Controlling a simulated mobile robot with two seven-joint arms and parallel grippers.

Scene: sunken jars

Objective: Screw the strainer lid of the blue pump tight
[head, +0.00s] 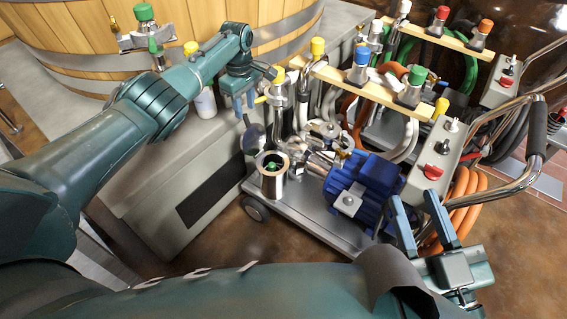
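The blue pump (362,190) sits on a low wheeled cart. To its left stands an upright shiny metal strainer pot (273,184), its round mouth facing up with something green inside. A dark round disc (255,138) shows just behind the pot; I cannot tell whether it is the strainer lid. My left gripper (243,104) points down above and left of the pot, apart from it; its finger gap is too small to judge. My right gripper (424,216) is open and empty, fingers pointing up, to the right of the pump at the cart's near right side.
Hoses, valves and a wooden bar (372,88) with coloured caps crowd the cart behind the pump. A control box (436,158) and bent metal handle (510,190) stand at right. A grey plinth (165,165) with a wooden vat (190,30) is at left. Brown floor in front is clear.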

